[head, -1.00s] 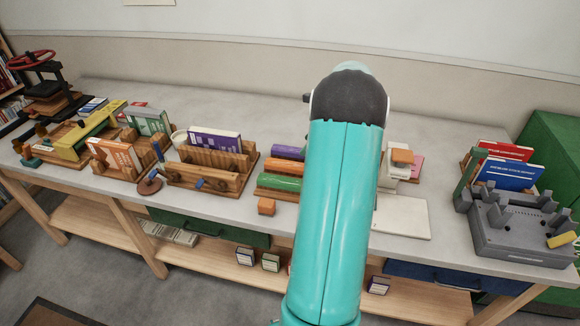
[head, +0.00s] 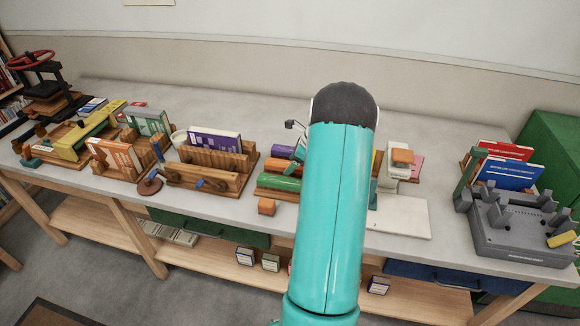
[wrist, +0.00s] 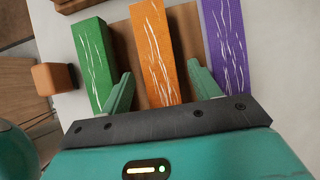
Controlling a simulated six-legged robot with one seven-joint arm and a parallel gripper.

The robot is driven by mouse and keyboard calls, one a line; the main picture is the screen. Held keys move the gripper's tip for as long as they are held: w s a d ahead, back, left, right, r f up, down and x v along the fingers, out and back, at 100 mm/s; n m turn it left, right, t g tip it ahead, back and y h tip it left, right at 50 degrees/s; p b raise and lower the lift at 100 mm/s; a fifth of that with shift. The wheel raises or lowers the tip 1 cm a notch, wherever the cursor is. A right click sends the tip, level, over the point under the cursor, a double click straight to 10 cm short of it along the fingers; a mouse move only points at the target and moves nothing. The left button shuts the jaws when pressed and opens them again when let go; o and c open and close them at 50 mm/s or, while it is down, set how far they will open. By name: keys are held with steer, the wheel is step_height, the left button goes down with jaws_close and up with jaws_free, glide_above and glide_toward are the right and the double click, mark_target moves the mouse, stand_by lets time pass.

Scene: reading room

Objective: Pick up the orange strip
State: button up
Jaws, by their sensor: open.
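The orange strip (wrist: 155,50) lies between the green strip (wrist: 93,62) and the purple strip (wrist: 226,48) on a wooden rack, with white squiggles on its face. My gripper (wrist: 160,70) is open, its two teal fingers on either side of the orange strip in the wrist view; I cannot tell how far above the rack they are. In the head view, the orange strip (head: 279,168) shows left of my arm, partly hidden at its right end. The gripper is mostly hidden behind my arm there.
A small orange block (head: 267,207) sits in front of the rack; it also shows in the wrist view (wrist: 55,79). A wooden holder with a purple book (head: 214,140) stands to the left. A white board (head: 402,216) and a grey fixture (head: 520,235) are to the right.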

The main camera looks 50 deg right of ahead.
steer(key=c, duration=1)
steer(key=shift+c, duration=0.3)
steer(key=shift+r, duration=0.15)
